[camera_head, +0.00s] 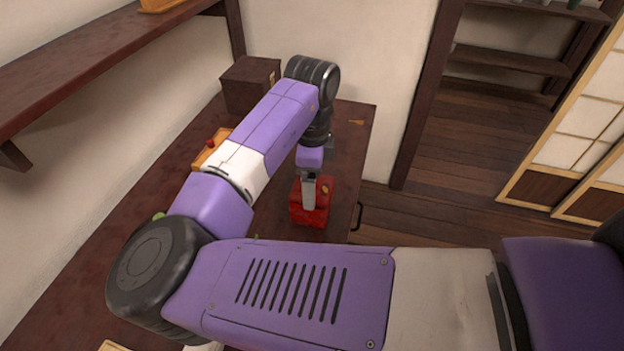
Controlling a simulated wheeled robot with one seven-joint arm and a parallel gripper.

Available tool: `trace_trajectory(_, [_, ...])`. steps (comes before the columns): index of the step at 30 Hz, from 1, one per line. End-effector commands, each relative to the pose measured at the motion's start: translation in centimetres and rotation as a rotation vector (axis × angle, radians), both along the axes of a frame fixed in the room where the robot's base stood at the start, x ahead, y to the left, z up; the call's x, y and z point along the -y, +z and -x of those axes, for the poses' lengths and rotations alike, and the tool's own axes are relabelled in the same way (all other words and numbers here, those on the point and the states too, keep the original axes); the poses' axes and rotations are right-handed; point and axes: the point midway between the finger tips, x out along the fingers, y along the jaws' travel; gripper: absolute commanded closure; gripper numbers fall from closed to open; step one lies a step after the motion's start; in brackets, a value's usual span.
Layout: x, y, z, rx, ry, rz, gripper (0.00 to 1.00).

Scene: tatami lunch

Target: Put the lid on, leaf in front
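A glossy red box-shaped thing (310,217) stands on the dark table, near its right edge. A small gold mark (325,188), perhaps the leaf, shows at the right of its top. I cannot tell whether the lid and the box are apart or together here. My gripper (308,206) points down at the red thing, and its grey finger part overlaps the top and front of it. Whether the fingers are open or shut on it is too small to tell.
A dark brown box (249,87) stands at the table's back. A wooden tray (203,157) with a red item (211,143) is partly hidden behind my arm. A small gold-brown piece (357,122) lies at the back right. A wall shelf (90,50) runs along the left.

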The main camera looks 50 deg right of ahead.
Motion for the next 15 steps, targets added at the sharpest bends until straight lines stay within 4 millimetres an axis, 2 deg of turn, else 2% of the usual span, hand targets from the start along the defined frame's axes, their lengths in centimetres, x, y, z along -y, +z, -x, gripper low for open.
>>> trace_trajectory(10, [-0.01, -0.63, 0.00, 0.000, 0.001, 0.000, 0.56])
trace_trajectory(11, [-0.01, -0.56, -0.02, 0.000, 0.000, 0.000, 0.10])
trace_trajectory(12, [-0.01, -0.55, -0.02, 0.000, 0.000, 0.000, 0.02])
trace_trajectory(15, [0.00, -0.55, -0.01, 0.000, 0.000, 0.000, 0.00])
